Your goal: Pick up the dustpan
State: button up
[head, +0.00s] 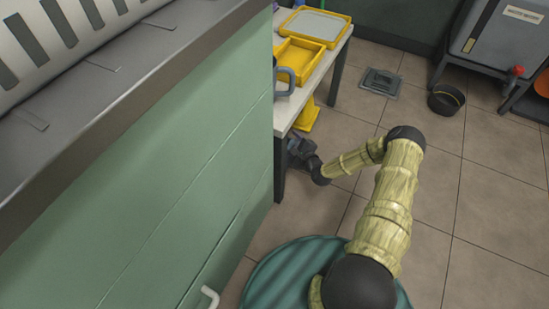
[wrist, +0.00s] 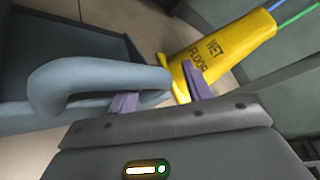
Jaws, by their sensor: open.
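The dustpan (wrist: 75,50) appears to be the blue-grey thing with a thick looped handle (wrist: 90,78) at the left of the wrist view. My gripper (wrist: 158,92) is open, with its purple-padded fingers apart. The right end of the handle lies between or just in front of the fingers; I cannot tell whether they touch it. In the head view my gripper (head: 301,150) is low beside the table leg, partly in shadow. I cannot make out the dustpan there.
A yellow wet floor sign (wrist: 222,54) stands just beyond my gripper. The table (head: 338,48) above carries yellow trays (head: 299,57) and a grey-blue looped handle (head: 284,83). A green cabinet (head: 170,180) blocks the left.

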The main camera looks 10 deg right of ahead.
jog(key=shift+a, duration=0.1)
grip_shut()
jog(key=shift+r, duration=0.15)
